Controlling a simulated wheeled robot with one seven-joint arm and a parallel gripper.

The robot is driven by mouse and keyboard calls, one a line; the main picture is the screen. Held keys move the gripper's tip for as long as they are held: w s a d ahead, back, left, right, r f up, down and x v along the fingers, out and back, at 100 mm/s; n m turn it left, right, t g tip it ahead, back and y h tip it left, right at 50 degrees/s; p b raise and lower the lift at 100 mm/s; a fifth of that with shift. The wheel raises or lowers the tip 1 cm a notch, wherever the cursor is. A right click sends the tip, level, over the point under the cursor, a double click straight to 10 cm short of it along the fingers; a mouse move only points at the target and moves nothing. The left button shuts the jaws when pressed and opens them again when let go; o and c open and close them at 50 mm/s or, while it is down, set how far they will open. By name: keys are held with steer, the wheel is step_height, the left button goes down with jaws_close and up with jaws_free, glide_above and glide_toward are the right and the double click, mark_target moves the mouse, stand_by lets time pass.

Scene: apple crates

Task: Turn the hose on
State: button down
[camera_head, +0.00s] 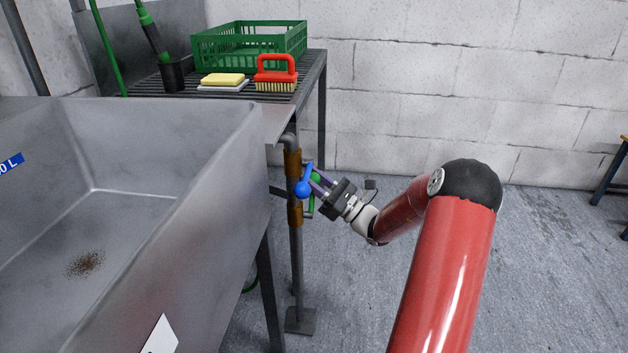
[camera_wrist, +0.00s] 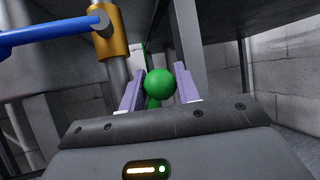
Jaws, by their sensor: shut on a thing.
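A grey standpipe (camera_head: 297,250) beside the sink carries two brass valves, an upper one (camera_head: 293,163) and a lower one (camera_head: 295,212). A blue lever with a round end (camera_head: 303,188) is at the valves; the blue lever also crosses the upper left of the wrist view (camera_wrist: 45,36). A green ball-ended handle (camera_wrist: 160,82) stands between the purple fingers of my gripper (camera_wrist: 160,88), which is shut on it. In the head view my gripper (camera_head: 318,183) reaches the pipe from the right, and the blue end partly covers the fingertips.
The steel sink (camera_head: 225,150) fills the left, with a brown dirt patch inside. A slatted rack (camera_head: 140,88) behind holds a green crate (camera_head: 215,48), a yellow sponge (camera_head: 222,79), a red brush (camera_head: 276,72) and a green-handled sprayer (camera_head: 152,32) in a black holder.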

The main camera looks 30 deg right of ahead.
steer(key=shift+f, duration=0.1)
steer(key=c, duration=1.1)
jaws_free()
steer(key=shift+o, duration=0.2)
steer(key=shift+s, duration=0.1)
steer(key=v, duration=0.7)
steer(key=shift+s+d+f, duration=0.15)
steer(key=shift+s+d, duration=0.05)
steer(key=shift+s, duration=0.05)
